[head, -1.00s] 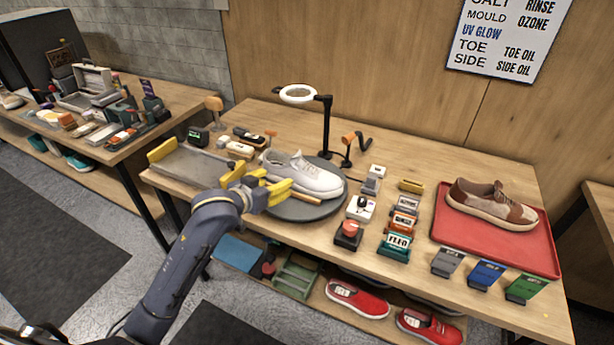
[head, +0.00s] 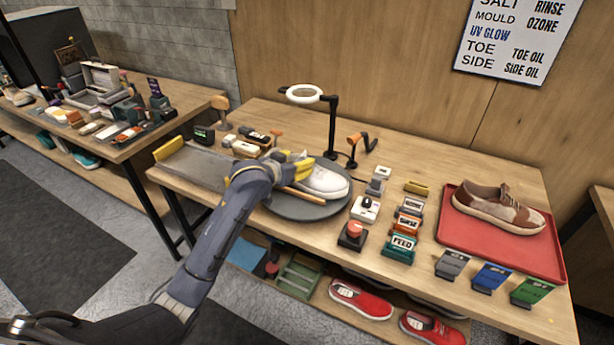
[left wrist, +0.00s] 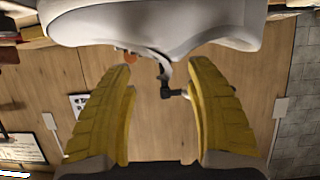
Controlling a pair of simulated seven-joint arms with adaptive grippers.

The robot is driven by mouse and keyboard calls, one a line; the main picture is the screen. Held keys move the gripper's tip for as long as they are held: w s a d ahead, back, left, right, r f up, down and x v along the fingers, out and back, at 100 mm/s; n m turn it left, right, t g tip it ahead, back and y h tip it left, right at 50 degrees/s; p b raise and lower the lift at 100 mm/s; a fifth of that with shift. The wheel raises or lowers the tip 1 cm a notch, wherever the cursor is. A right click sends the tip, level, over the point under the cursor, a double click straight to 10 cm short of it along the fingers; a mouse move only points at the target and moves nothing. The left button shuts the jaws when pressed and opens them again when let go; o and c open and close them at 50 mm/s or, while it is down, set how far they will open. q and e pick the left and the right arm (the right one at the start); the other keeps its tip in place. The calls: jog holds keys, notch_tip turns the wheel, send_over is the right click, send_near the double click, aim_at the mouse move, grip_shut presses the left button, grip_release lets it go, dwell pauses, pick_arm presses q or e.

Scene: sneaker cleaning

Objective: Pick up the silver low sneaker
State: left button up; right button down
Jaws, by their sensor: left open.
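The silver low sneaker (head: 325,183) looks pale grey-white and sits on the round dark turntable (head: 312,209). My left gripper (head: 290,170) is over its heel end and hides that part in the head view. In the left wrist view the sneaker (left wrist: 160,25) fills the top of the picture, just beyond the fingertips. The yellow fingers of my left gripper (left wrist: 162,80) are spread apart with nothing between them. I cannot tell whether they touch the shoe. My right gripper does not show.
A ring lamp (head: 304,94) on a black stand rises behind the turntable. A red tray (head: 470,250) with a brown sneaker (head: 498,209) lies at the right. Several small labelled blocks, including one marked FEED (head: 399,246), stand between. A grey tray (head: 195,170) is at the left.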

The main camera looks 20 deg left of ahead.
aim_at(301, 159)
pick_arm(q)
jog(key=shift+r+x, duration=0.15)
jog(key=shift+x, duration=0.95)
jog(key=shift+r+x, duration=0.2)
jog(key=shift+x, duration=0.95)
jog(key=shift+w, duration=0.15)
jog(key=shift+c, duration=0.3)
grip_shut()
